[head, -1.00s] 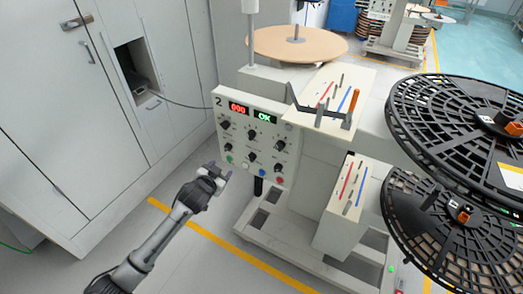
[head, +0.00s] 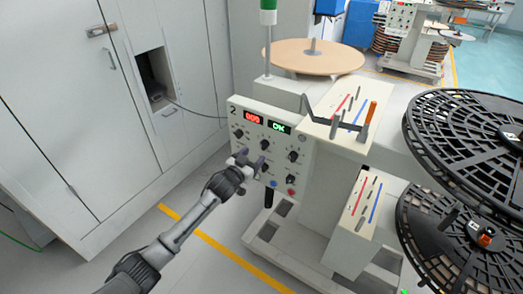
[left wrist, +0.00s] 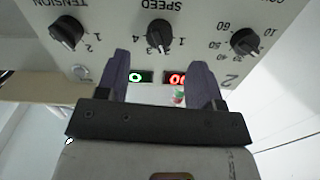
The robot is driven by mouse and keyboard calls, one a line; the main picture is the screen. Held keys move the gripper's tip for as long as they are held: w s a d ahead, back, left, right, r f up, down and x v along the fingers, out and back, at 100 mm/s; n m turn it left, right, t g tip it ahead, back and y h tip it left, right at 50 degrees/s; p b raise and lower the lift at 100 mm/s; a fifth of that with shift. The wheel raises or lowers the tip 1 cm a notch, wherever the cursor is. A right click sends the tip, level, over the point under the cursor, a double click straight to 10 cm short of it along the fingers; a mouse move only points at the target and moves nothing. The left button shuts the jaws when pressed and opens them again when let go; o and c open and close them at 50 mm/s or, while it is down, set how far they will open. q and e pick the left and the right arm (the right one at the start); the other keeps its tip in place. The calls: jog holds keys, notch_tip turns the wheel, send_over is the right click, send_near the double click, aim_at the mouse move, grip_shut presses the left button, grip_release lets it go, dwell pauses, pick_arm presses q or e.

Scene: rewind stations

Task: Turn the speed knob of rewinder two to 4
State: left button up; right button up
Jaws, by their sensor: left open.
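Rewinder two has a pale control panel (head: 277,125) marked 2, with a red and a green display above rows of dark knobs. Its speed knob (head: 265,144) is the middle one of the top row. In the left wrist view the panel appears upside down, and the dark speed knob (left wrist: 159,34) sits under the word SPEED; its exact setting is hard to read. My left gripper (head: 250,160) is in front of the panel, just below the speed knob in the head view. My right gripper is not in view.
The tension knob (left wrist: 67,32) and another knob (left wrist: 245,41) flank the speed knob. A crank arm with an orange handle (head: 369,115) stands right of the panel. Black reels (head: 470,130) fill the right side. White cabinets (head: 60,120) stand left; the floor between is clear.

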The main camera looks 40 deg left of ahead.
aim_at(262, 148)
pick_arm(q)
jog(key=w, duration=0.3)
jog(key=shift+w+a+b, duration=0.15)
jog(key=shift+w+b, duration=0.25)
jog(key=shift+w+a, duration=0.15)
jog(key=shift+w, duration=0.9)
jog(key=c, duration=0.9)
